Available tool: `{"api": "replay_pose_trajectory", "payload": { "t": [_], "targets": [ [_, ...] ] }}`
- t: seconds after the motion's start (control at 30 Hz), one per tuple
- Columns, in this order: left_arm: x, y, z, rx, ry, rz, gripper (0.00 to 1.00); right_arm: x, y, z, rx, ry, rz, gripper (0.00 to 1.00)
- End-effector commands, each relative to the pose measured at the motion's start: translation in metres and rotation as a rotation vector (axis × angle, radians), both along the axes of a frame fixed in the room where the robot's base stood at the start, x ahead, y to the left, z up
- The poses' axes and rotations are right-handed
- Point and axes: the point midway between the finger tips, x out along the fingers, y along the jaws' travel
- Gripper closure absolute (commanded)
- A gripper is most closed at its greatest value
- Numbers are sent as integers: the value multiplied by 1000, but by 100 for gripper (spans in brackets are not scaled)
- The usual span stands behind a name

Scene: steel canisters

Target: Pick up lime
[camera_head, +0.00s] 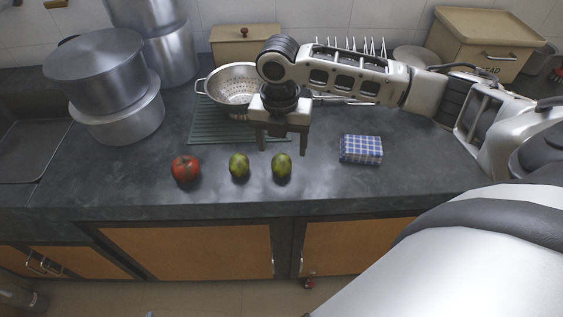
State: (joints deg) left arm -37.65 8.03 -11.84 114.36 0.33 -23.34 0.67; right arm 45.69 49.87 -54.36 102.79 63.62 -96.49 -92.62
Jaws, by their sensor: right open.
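Two green limes sit near the front edge of the dark counter (110,190). The left lime (239,166) is beside a red tomato, and the right lime (282,165) is a little to its right. My right gripper (282,149) is open and empty, pointing down above and just behind the limes. Its two fingers are apart, and I cannot tell its exact height over the counter. My left gripper is not in view.
A red tomato (185,168) sits left of the limes. A blue checked cloth (361,149) lies to the right. Behind are a steel colander (228,85) on a green mat (205,128), stacked steel pots (117,118), and a bread box (470,50). A sink (30,150) is at left.

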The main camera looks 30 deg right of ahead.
Motion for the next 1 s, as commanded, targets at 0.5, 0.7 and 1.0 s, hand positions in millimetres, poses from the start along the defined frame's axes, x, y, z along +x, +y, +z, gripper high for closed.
{"api": "replay_pose_trajectory", "payload": {
  "t": [0.5, 0.7, 1.0],
  "targets": [
    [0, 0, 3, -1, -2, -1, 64, 4, -2, -57, -1, 1, 0, 32],
    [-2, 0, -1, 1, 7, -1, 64, 5, -2, -64, -1, -2, 1, 32],
    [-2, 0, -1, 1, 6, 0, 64, 5, -2, -64, -1, -2, 1, 79]
  ]
}}
